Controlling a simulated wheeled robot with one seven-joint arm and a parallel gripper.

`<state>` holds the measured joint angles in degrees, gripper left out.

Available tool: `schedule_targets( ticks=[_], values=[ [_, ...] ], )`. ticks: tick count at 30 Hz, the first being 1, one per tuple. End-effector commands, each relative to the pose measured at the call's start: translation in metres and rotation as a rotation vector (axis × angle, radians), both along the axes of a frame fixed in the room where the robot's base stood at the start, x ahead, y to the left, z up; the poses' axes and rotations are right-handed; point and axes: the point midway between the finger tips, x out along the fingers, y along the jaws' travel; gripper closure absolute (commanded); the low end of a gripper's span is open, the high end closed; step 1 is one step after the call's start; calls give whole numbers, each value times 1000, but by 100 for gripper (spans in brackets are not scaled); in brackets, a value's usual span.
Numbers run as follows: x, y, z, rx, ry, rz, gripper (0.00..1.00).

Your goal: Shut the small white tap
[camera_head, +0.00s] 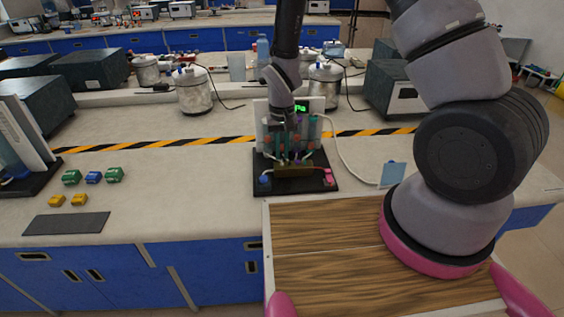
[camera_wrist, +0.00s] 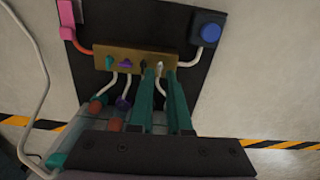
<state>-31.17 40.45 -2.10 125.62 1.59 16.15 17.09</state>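The small white tap (camera_wrist: 160,67) stands on a brass block (camera_wrist: 120,57) in the wrist view, at the right of a row of small taps. My gripper (camera_wrist: 160,76) has two teal fingers with a gap between them. The white tap shows in that gap, at the fingertips; I cannot tell whether either finger touches it. In the head view my gripper (camera_head: 291,150) points down over the brass block (camera_head: 295,170), and the white tap cannot be made out there.
A green tap (camera_wrist: 110,62) and a purple tap (camera_wrist: 126,64) are on the same block. A blue knob (camera_wrist: 208,31) and a pink part (camera_wrist: 67,33) sit on the black base (camera_wrist: 150,20). Coloured tubes crowd close behind the block. Bare bench (camera_head: 180,170) lies to the left.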

Motion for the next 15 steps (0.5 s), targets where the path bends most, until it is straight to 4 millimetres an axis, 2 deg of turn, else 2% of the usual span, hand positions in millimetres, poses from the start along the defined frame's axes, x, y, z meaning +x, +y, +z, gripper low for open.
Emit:
schedule_targets(
  ticks=[15],
  values=[
    [1,0,42,0,-2,1,84]
  ],
)
